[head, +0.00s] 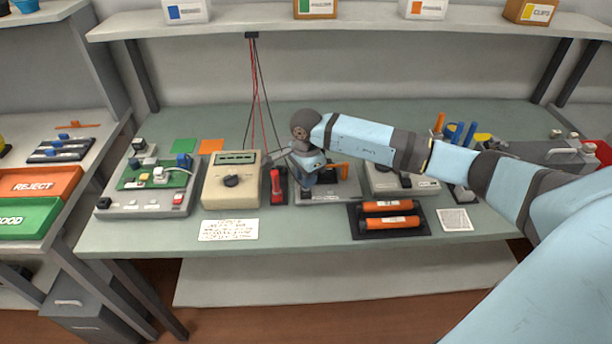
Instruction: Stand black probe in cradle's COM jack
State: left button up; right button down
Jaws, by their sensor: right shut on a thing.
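The beige meter (232,180) with a dark dial stands left of centre on the bench. Right beside it is a small dark cradle (278,197) with a red probe (276,180) upright in it. My right gripper (307,183) points down just right of the cradle, over a grey fixture (325,193). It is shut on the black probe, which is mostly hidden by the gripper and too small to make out. A black lead (263,85) runs down behind my wrist. The COM jack cannot be told apart. My left gripper is not in view.
Red and black leads hang from a shelf hook (251,35). A green circuit board on a fixture (150,195) is at left. A dark tray (360,222) with orange cartridges and another beige device (395,181) are at right. A white card (229,230) lies in front of the meter.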

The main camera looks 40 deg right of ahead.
jog(key=shift+f, duration=0.15)
jog(key=c, duration=0.9)
grip_release()
notch_tip(320, 180, up, 14)
jog(key=b, duration=0.1)
